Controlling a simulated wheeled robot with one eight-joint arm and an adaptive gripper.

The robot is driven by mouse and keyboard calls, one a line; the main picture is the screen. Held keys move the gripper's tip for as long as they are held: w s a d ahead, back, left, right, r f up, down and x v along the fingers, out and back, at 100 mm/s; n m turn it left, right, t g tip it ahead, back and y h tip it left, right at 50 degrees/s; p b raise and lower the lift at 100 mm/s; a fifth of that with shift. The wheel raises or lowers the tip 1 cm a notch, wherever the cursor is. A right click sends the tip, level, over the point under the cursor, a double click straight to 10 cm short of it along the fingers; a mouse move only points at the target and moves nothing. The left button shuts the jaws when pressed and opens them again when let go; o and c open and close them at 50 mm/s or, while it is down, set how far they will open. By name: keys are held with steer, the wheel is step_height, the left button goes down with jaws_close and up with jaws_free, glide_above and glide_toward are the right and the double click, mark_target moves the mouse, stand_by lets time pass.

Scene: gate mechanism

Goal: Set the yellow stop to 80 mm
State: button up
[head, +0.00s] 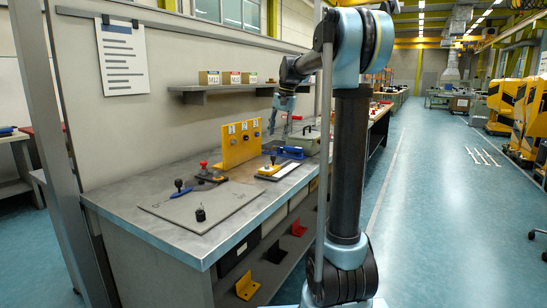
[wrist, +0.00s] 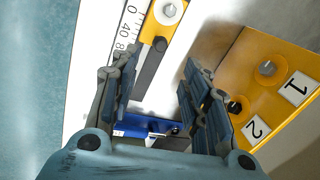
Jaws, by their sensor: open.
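The yellow stop (head: 270,170) sits on a pale rail on the bench, with a dark knob on top. In the wrist view the yellow stop (wrist: 151,27) shows at the top, with a round grey knob. The scale (wrist: 128,28) beside it shows 0, 40 and part of 80; I cannot tell which mark the stop is at. My gripper (head: 279,126) hangs above the rail area, fingers pointing down. In the wrist view my gripper (wrist: 160,68) is open and empty, its fingers apart with the rail beyond them. It appears clear of the stop.
A yellow upright panel (head: 239,146) with numbered labels stands behind the rail; it shows close at right in the wrist view (wrist: 283,70). A blue block (head: 291,153) lies at the rail's far end.

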steer(key=f, duration=0.3)
steer(key=a+f, duration=0.1)
steer(key=f, duration=0.3)
steer(key=a+f, duration=0.1)
steer(key=f, duration=0.2)
steer(key=shift+w+f, duration=0.35)
steer(key=shift+c, duration=0.2)
jaws_close()
